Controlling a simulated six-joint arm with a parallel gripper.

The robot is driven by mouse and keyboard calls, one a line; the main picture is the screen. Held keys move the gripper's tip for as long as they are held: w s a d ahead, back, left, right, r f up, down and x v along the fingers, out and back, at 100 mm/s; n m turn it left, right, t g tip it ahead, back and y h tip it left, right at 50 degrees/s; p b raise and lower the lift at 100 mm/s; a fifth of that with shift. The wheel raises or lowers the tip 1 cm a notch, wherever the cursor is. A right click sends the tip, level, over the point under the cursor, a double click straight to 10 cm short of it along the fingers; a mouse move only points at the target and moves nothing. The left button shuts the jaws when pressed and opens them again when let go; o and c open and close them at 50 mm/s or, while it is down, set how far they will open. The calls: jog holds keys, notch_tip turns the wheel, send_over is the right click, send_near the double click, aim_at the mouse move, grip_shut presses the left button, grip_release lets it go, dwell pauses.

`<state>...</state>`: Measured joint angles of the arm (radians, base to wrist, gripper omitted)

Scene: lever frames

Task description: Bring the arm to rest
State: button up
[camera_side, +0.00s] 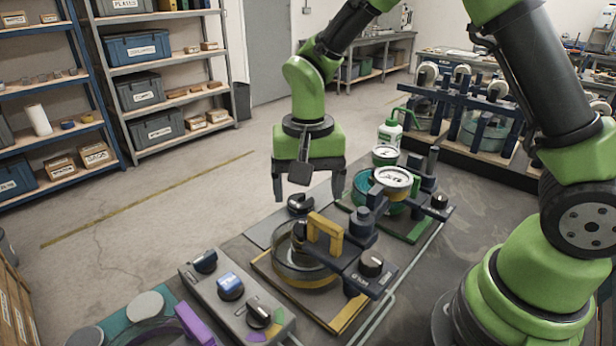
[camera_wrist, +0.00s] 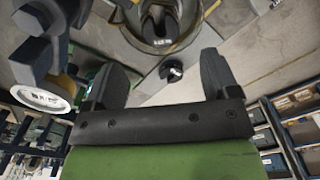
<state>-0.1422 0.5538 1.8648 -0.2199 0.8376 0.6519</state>
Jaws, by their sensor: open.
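My green arm reaches over the work table from the right in the side view. My gripper (camera_side: 308,184) points down above the table's far edge, with its dark fingers spread apart and nothing between them. In the wrist view my gripper (camera_wrist: 160,80) also shows both fingers apart and empty. A small black knob (camera_side: 299,203) sits on the table below the gripper; it also shows between the fingertips in the wrist view (camera_wrist: 171,69). The gripper appears apart from it. A frame with a yellow handle (camera_side: 325,230) stands nearer the camera.
A frame with a round white gauge (camera_side: 393,178) and a green-white bottle (camera_side: 390,131) stand right of the gripper. A grey box with several knobs (camera_side: 230,288) lies at the front. Shelves (camera_side: 160,70) stand at the back left. The floor (camera_side: 150,210) left of the table is clear.

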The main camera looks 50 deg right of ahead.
jog(key=shift+r, duration=0.85)
jog(key=s+d+r+n+t+y, duration=0.1)
jog(key=s+r+n+t, duration=0.3)
jog(key=s+r, duration=1)
jog(key=s+t+y, duration=0.1)
jog(key=s+t, duration=0.1)
jog(key=t, duration=0.1)
jog(key=shift+s+d, duration=0.15)
jog(key=shift+d, duration=0.2)
